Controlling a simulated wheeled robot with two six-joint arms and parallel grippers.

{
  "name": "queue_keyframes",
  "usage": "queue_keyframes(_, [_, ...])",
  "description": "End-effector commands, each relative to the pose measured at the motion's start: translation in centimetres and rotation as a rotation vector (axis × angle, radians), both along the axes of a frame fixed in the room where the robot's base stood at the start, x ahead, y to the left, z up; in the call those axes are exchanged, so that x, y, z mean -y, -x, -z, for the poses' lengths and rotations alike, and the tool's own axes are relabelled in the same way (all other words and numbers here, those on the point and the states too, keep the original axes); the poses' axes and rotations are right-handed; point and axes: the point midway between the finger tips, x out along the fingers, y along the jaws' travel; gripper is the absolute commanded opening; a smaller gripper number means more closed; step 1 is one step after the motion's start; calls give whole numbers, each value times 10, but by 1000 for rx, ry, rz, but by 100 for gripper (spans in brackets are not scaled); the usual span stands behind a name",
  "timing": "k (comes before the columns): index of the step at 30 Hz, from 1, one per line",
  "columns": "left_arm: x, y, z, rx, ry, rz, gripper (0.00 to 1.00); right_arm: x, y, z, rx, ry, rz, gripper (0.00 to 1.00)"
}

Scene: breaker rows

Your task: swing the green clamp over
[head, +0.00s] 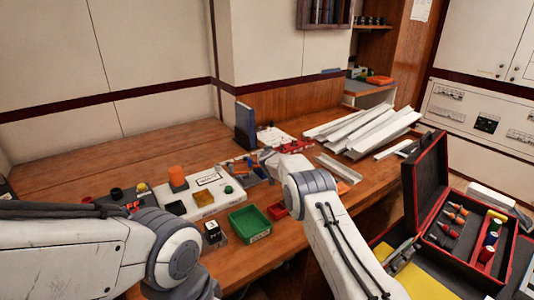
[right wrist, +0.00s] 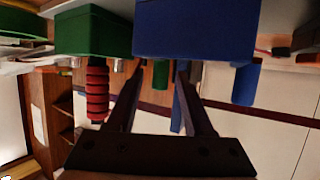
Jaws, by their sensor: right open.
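In the right wrist view, which looks upside down, a green block (right wrist: 92,34) sits beside a larger blue block (right wrist: 197,30). A short green cylinder (right wrist: 161,74) shows between the fingertips of my right gripper (right wrist: 160,76). The gripper is open, its fingers apart and close to the blue block; I cannot tell whether they touch it. A red ribbed grip (right wrist: 97,92) stands beside the left finger. I cannot tell surely which green part is the clamp. In the head view, my right arm reaches the small coloured parts at the bench's middle. My left gripper is out of view.
A green bin (head: 248,223) and a small red bin (head: 277,211) stand near the bench's front. White channels (head: 365,130) are piled at the back right. An open toolbox (head: 458,243) stands at the right.

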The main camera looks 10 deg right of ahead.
Motion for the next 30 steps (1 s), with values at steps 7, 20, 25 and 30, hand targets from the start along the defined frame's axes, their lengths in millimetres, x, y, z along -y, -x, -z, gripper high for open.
queue_keyframes(7, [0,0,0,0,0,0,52,0,0,0,0,0,0,13])
queue_keyframes(20, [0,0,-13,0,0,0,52,0,-5,-7,17,1,48,0])
queue_keyframes(25, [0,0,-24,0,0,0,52,1,-6,-8,18,0,101,0])
queue_keyframes(30, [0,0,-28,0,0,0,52,1,-6,-5,8,-1,130,0])
